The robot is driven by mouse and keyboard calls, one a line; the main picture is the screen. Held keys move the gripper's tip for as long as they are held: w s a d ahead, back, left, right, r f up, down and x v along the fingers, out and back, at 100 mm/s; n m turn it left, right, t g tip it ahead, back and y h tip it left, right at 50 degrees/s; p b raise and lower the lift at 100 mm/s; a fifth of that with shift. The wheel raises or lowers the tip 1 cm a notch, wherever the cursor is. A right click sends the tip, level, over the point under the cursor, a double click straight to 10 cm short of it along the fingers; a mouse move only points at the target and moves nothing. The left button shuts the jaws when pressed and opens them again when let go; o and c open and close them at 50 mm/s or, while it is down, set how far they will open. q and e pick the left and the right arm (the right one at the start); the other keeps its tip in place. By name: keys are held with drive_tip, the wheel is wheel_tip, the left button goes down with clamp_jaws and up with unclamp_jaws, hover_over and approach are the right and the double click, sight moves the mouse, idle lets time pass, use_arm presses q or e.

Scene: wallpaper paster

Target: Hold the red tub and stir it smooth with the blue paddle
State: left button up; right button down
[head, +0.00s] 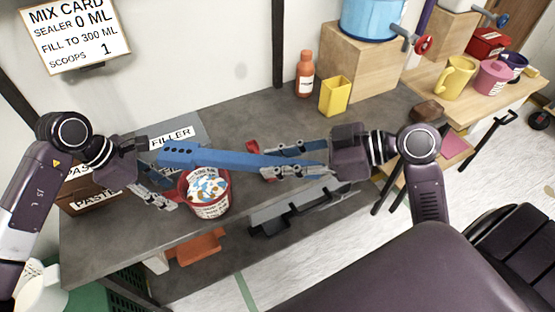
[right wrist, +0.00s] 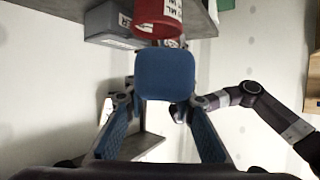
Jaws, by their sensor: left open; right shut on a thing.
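The red tub (head: 222,208) stands near the front edge of the grey bench, with white, blue and orange patches showing in its top. Its lower part shows in the right wrist view (right wrist: 157,15). My right gripper (head: 270,160) is shut on the blue paddle (head: 215,158), which lies roughly level with its holed end pointing left, across the tub's far rim in the picture. Whether it touches the tub I cannot tell. The paddle's blue end fills the middle of the right wrist view (right wrist: 164,75). My left gripper (head: 163,177) is open at the tub's left side.
A grey FILLER box (head: 188,131) stands behind the tub, and brown PASTE boxes (head: 92,203) are at the left. A small red thing (head: 252,146) is partly hidden behind the paddle. A yellow container (head: 335,96) and an orange bottle (head: 305,75) stand further back. The bench's middle back is clear.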

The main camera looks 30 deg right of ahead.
use_arm(q)
drive_tip(key=shift+b+x, duration=0.3)
drive_tip(key=shift+x, duration=0.95)
use_arm(e)
drive_tip(key=shift+f, duration=0.5)
use_arm(q)
clamp_jaws()
unclamp_jaws()
drive_tip(key=shift+r, duration=0.15)
drive_tip(key=shift+v, duration=0.85)
use_arm(e)
drive_tip(key=shift+r, duration=0.3)
drive_tip(key=shift+f, duration=0.1)
